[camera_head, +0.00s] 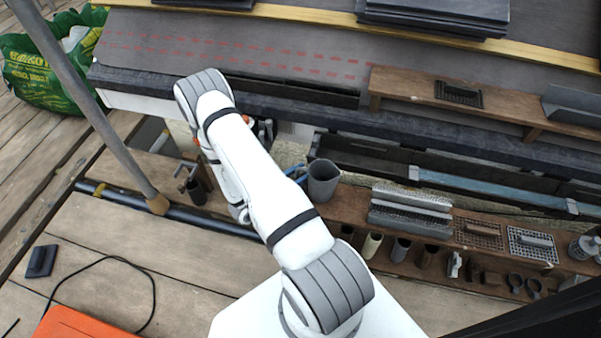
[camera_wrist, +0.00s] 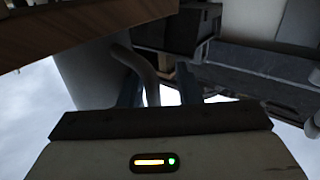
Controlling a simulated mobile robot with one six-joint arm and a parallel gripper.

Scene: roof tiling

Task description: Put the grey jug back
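The grey jug (camera_head: 322,182) is upright at the left end of the brown tool shelf in the head view, just right of my white arm. In the wrist view its grey body (camera_wrist: 85,75) is at the left, with its curved handle (camera_wrist: 146,68) reaching between the fingers of my gripper (camera_wrist: 160,88). The fingers are apart, and a gap shows between the handle and the right finger. In the head view my arm hides most of the gripper; a bit of blue finger (camera_head: 294,170) shows beside the jug.
The brown shelf (camera_head: 350,207) carries a grey ridged block (camera_head: 410,208), wire grids (camera_head: 530,243) and several cups and tools. A dark gutter with a blue bar (camera_head: 490,188) runs behind it. A scaffold pole (camera_head: 90,100) stands left. An orange case (camera_head: 80,324) lies front left.

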